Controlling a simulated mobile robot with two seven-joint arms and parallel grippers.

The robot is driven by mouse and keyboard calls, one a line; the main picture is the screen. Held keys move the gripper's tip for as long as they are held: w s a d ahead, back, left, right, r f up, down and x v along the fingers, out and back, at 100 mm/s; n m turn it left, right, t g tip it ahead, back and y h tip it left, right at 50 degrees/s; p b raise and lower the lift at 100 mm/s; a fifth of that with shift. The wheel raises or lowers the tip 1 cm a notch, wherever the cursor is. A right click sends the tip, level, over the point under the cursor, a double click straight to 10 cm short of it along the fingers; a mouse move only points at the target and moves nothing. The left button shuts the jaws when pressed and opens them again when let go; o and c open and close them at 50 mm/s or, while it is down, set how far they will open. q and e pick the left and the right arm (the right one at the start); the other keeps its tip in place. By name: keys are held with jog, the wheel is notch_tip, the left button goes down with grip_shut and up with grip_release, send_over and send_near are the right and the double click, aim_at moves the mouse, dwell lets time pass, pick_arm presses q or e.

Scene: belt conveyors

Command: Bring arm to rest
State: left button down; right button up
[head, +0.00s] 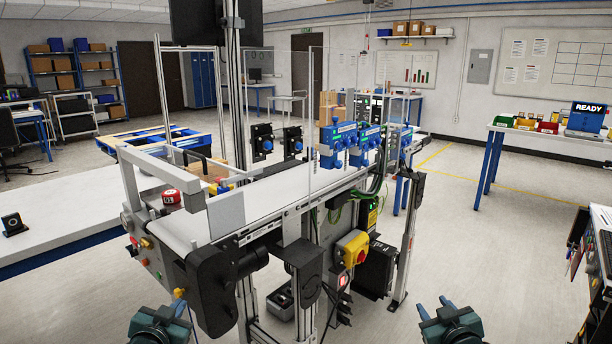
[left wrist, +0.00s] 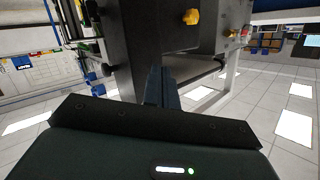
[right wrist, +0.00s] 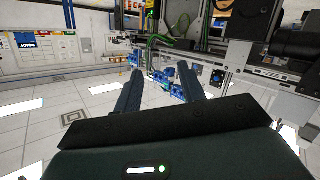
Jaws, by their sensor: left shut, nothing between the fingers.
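My left gripper (head: 181,304) is at the bottom of the head view, in front of the near end of the belt conveyor (head: 270,198). Its fingers (left wrist: 160,87) are together and empty in the left wrist view, with the dark conveyor end behind them. My right gripper (head: 433,304) is at the bottom right of the head view, over open floor. Its fingers (right wrist: 158,92) are spread apart in the right wrist view, with nothing between them. Both grippers are apart from the conveyor.
A red round item (head: 171,197) sits near the conveyor's near end. A yellow switch box (head: 352,249) hangs on its side. A white table (head: 70,222) with a small black device (head: 13,224) stands left. A dark-edged workstation (head: 601,235) stands far right.

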pick_arm(q)
jog(key=s+d+f+g+h, duration=0.1)
jog(key=s+d+f, duration=0.3)
jog(key=s, duration=0.6)
jog(key=s+d+f+g+h, duration=0.1)
jog(key=s+d+f, duration=0.4)
jog(key=s, duration=0.5)
jog(key=s+d+f+g+h, duration=0.1)
jog(key=s+d+f, duration=0.3)
jog(key=s, duration=0.7)
jog(key=shift+d+f+n+g, duration=0.2)
jog(key=shift+d+n+g, duration=0.1)
jog(key=shift+d+g, duration=0.4)
pick_arm(e)
jog(key=s+a+f+g+y, duration=0.1)
jog(key=s+a+f, duration=0.3)
jog(key=s, duration=0.6)
jog(key=s+a+f+g+y, duration=0.1)
jog(key=s+a+f, duration=0.4)
jog(key=s, duration=0.5)
jog(key=s+a+f+g+y, duration=0.1)
jog(key=s+a+f, duration=0.3)
jog(key=s, duration=0.7)
jog(key=shift+a+f+m+g, duration=0.2)
jog(key=shift+a+m+g, duration=0.1)
jog(key=shift+a+g, duration=0.4)
